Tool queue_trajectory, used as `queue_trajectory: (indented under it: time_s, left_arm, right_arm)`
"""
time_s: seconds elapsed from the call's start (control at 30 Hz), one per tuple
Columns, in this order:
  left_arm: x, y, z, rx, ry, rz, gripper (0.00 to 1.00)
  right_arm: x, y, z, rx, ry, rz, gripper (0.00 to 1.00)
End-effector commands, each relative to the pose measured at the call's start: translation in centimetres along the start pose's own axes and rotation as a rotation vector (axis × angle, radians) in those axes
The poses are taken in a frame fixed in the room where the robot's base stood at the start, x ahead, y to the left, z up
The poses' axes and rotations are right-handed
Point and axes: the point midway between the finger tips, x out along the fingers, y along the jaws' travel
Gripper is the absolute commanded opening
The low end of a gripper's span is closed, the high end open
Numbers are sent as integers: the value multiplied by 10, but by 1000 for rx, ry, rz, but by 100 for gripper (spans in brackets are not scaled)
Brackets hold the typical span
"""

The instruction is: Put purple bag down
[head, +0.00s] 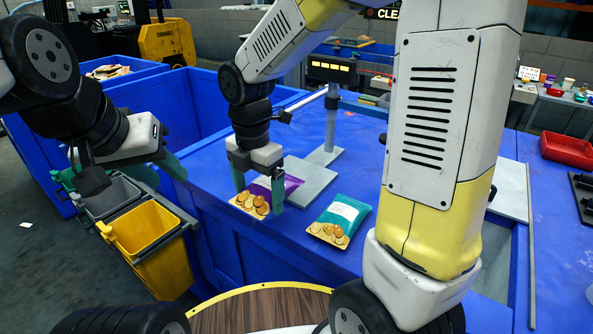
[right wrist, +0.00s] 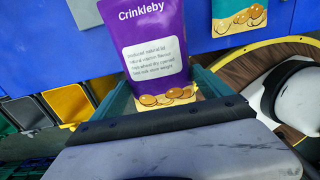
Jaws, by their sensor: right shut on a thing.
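The purple bag (right wrist: 150,45), with a white label, the name "Crinkleby" and a golden snack picture, is upright between the fingers of my right gripper (right wrist: 165,90) in the right wrist view. In the head view, my right gripper (head: 258,192) is shut on this purple bag (head: 291,183) above the near edge of the blue table; the hand hides part of the bag. Whether the bag touches the table is unclear. My left gripper (head: 158,172) hangs at the left over the bins; its finger spacing is unclear.
A teal bag (head: 340,218) lies on the blue table (head: 320,262), right of the purple bag. A grey stand (head: 325,156) is behind. Grey and yellow bins (head: 150,228) hang at the table's left side. A red tray (head: 566,149) is far right.

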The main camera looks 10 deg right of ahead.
Motion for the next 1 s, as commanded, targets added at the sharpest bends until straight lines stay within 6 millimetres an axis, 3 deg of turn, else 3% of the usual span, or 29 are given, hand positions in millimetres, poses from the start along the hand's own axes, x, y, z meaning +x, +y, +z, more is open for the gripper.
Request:
queue_trajectory:
  time_s: [0.17,0.5,0.7,0.87,1.0]
  left_arm:
    - [0,0,0,0,0,0,36]
    - [0,0,0,0,0,0,36]
    - [0,0,0,0,0,0,36]
    - [0,0,0,0,0,0,36]
    - [0,0,0,0,0,0,36]
  right_arm:
    - [2,6,19,11,0,0,43]
    - [11,26,107,11,0,-1,43]
    - [14,36,146,7,-1,0,43]
    - [15,38,156,4,0,-1,43]
    - [28,37,156,4,1,-3,43]
